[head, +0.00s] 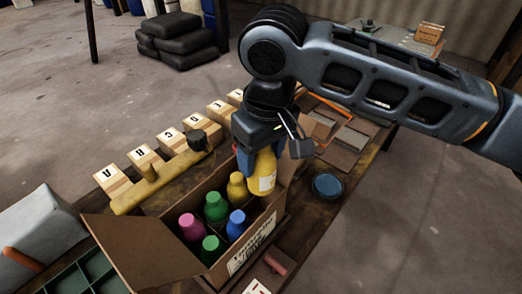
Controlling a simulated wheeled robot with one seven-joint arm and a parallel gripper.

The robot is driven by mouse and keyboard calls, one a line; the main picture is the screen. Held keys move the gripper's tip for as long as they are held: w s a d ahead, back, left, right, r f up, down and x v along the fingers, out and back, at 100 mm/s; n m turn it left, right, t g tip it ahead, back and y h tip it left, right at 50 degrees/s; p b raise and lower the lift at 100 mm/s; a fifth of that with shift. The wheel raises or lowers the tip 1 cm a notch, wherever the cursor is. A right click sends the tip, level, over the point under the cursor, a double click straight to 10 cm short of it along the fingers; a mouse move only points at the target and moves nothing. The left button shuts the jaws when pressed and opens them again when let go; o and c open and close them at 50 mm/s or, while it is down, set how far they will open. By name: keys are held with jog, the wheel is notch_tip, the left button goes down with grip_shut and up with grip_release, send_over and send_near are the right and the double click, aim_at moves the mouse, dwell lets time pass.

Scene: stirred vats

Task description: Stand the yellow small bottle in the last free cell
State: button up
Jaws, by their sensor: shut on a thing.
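My gripper (262,152) is shut on the yellow small bottle (264,175) and holds it upright over the back right part of an open cardboard box (160,252). The held bottle has a white label. Inside the box stand a pink bottle (191,226), two green bottles (215,207), a blue bottle (236,224) and another yellow bottle (237,187). Dividers part the box into cells. The held bottle hides the cell behind and under it, so I cannot tell whether its base is inside the box.
Lettered blocks (112,181) stand in a row behind the box, beside a yellow wooden piece with knobs (150,190). A round blue lid (327,186) lies to the right. A green tray (75,285) and a grey bin (40,235) are at left.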

jog(key=shift+f, duration=0.1)
dwell(0.3)
jog(key=shift+f+b, duration=0.6)
jog(key=shift+f, duration=0.65)
jog(key=shift+f, duration=0.25)
jog(key=shift+f, duration=0.7)
jog(key=shift+f+b, duration=0.25)
jog(key=shift+b, duration=0.05)
jog(key=shift+f, duration=0.6)
